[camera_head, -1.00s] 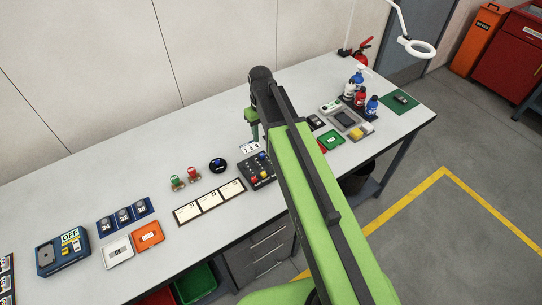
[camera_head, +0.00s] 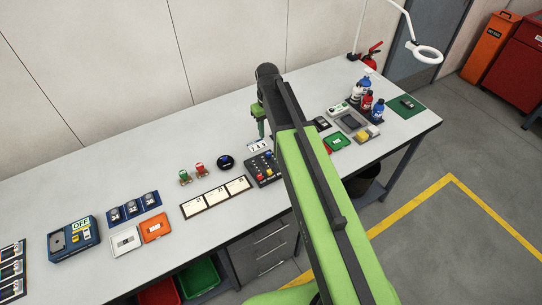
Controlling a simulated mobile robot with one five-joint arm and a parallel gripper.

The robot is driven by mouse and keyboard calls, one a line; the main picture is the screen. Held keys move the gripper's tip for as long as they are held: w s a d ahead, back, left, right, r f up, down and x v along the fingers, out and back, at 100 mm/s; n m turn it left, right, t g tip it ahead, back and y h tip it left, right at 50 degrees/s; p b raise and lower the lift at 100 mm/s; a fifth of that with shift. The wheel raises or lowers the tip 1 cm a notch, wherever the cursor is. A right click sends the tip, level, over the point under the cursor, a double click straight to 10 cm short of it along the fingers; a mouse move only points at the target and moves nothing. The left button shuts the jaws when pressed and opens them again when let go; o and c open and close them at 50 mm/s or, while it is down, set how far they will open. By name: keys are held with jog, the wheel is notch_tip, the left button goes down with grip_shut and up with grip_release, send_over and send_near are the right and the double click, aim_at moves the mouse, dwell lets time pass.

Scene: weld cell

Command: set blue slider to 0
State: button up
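A dark slider panel (camera_head: 253,177) lies on the workbench (camera_head: 160,175), left of my arm. It carries small red, blue and yellow knobs; a blue knob (camera_head: 269,155) shows near its upper part. A white display card (camera_head: 258,147) with digits stands behind the panel; the digits are too small to read surely. My gripper (camera_head: 260,128) points down above the bench, just behind the card. Its fingers are small and partly hidden by my arm, so I cannot tell whether they are open or touch anything. My arm covers the panel's right side.
Left of the panel are a white card strip (camera_head: 216,198), a round black dial (camera_head: 226,162), and red and green valves (camera_head: 193,174). Bare bench lies along the back left.

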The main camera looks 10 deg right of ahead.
aim_at(268, 152)
notch_tip(268, 152, down, 13)
jog(key=b, duration=1.1)
jog(key=shift+r, duration=0.3)
grip_shut()
